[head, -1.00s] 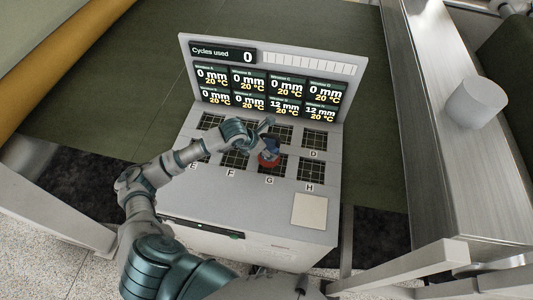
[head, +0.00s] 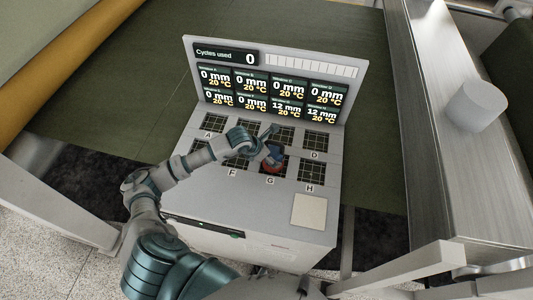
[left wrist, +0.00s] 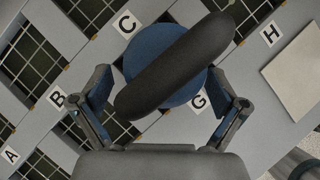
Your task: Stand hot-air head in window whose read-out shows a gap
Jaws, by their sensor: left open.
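In the left wrist view the hot-air head (left wrist: 150,40) shows as a blue disc under a long dark grip. My left gripper (head: 270,144) is open, with its fingers on either side of the head; the left wrist view also shows the gripper (left wrist: 160,85). Whether the base is flat inside the window is hidden. On the read-out panel (head: 353,75), windows G and H show 12 mm and the others 0 mm. My right gripper is not in view.
The grey machine top (head: 225,195) has two rows of gridded windows. Window H (head: 311,171) is empty beside the head. A pale square plate (head: 309,211) lies at the front right. A white cylinder (head: 476,104) stands on the metal rail at right.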

